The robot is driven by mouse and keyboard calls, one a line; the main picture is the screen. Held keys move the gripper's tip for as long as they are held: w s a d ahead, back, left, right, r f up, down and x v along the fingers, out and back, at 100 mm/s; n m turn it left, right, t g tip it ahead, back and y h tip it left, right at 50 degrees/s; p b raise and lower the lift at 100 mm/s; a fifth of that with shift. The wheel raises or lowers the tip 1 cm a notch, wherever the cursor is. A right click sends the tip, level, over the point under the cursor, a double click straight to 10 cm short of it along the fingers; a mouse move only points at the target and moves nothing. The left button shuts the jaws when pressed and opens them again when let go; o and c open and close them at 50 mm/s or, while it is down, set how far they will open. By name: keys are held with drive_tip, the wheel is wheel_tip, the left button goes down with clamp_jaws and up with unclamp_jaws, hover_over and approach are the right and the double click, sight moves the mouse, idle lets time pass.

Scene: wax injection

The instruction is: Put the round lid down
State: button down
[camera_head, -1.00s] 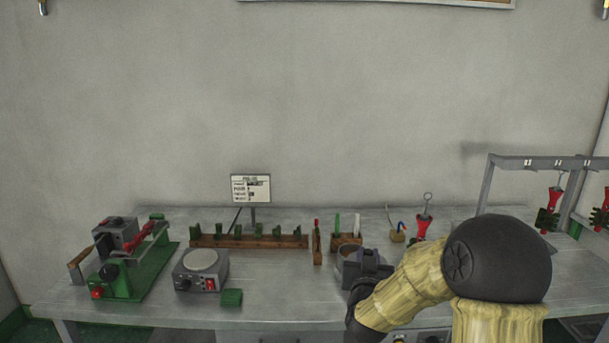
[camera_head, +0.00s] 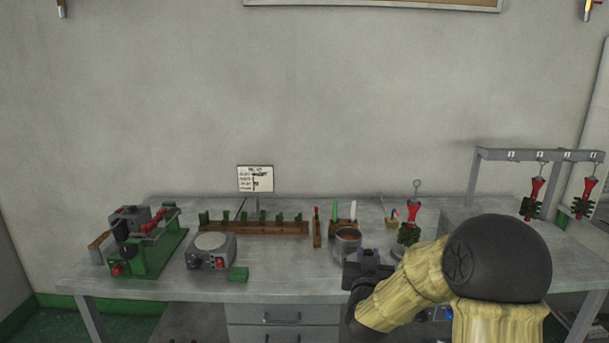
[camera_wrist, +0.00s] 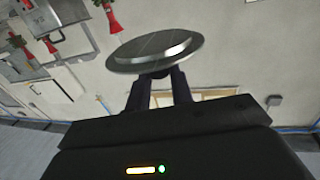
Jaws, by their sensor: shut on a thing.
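The round lid (camera_wrist: 155,48) is a grey metal disc with a raised rim, in the wrist view. My gripper (camera_wrist: 160,76) is shut on it at its near edge and holds it clear in the air.
A hanging rail (camera_head: 490,155) with red clamps stands at the right. The bench front between block and pot is bare.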

drive_tip(key=shift+s+d+f, duration=0.1)
drive_tip(key=shift+s+f, duration=0.05)
drive_tip(key=shift+s, duration=0.05)
drive_tip(key=shift+f, duration=0.2)
drive_tip(key=shift+w+f+p, duration=0.45)
drive_tip(key=shift+w+f, duration=0.05)
drive_tip(key=shift+f, duration=0.2)
drive_tip(key=shift+w+d+f+y+p, duration=0.1)
drive_tip(key=shift+d+f+y+p, duration=0.2)
drive_tip(key=shift+f, duration=0.35)
drive_tip(key=s+f+n+y+p, duration=0.1)
drive_tip(key=s+f+p, duration=0.3)
drive_tip(key=f, duration=0.5)
drive_tip(key=s+f+n+y+p, duration=0.1)
drive_tip(key=s+f+p, duration=0.4)
drive_tip(key=f, duration=0.5)
drive_tip(key=shift+s+a+y, duration=0.4)
drive_tip(key=shift+s+a, duration=0.05)
drive_tip(key=shift+s, duration=0.4)
drive_tip(key=shift+f, duration=0.1)
